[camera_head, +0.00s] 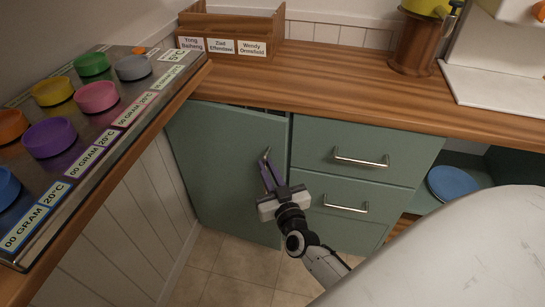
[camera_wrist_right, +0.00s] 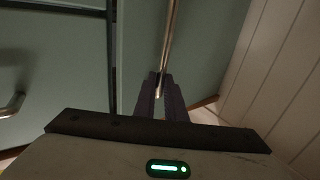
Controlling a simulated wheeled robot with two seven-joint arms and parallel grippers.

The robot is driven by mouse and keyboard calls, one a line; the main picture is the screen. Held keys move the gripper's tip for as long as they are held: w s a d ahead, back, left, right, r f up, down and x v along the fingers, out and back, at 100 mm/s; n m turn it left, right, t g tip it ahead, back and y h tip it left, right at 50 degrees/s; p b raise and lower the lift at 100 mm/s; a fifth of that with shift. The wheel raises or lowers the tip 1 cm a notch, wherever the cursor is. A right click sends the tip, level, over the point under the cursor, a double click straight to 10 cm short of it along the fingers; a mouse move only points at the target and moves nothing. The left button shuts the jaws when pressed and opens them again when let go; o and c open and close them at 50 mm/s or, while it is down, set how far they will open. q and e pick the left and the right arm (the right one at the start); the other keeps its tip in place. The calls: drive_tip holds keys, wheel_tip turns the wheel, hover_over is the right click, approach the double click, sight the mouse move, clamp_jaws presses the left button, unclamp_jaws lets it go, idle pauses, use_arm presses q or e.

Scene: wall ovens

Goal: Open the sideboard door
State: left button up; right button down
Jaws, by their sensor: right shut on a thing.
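The sideboard door (camera_head: 225,160) is a green panel at the left end of the cabinet. It stands slightly ajar, with a dark gap along its top and right edge. Its metal bar handle (camera_head: 266,154) is upright near the door's right side. My right gripper (camera_head: 269,172) is shut on the handle. In the right wrist view the handle (camera_wrist_right: 170,40) runs down between the two dark fingers (camera_wrist_right: 159,95), and the green door (camera_wrist_right: 205,45) lies behind it. The lower part of the handle is hidden by the gripper. My left gripper is not in view.
Two green drawers (camera_head: 350,152) with metal handles sit right of the door. A panelled side wall (camera_head: 120,215) and a counter with coloured round lids (camera_head: 50,137) are on the left. A wooden box (camera_head: 235,28) stands on the worktop (camera_head: 300,80). Tiled floor (camera_head: 235,285) shows below.

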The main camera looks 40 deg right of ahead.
drive_tip(key=shift+s+a, duration=0.2)
drive_tip(key=shift+a, duration=0.45)
drive_tip(key=c, duration=1.8)
unclamp_jaws()
drive_tip(key=shift+w, duration=0.1)
drive_tip(key=p+v, duration=0.1)
drive_tip(key=v, duration=0.9)
drive_tip(key=shift+s+r, duration=0.1)
drive_tip(key=shift+s, duration=0.15)
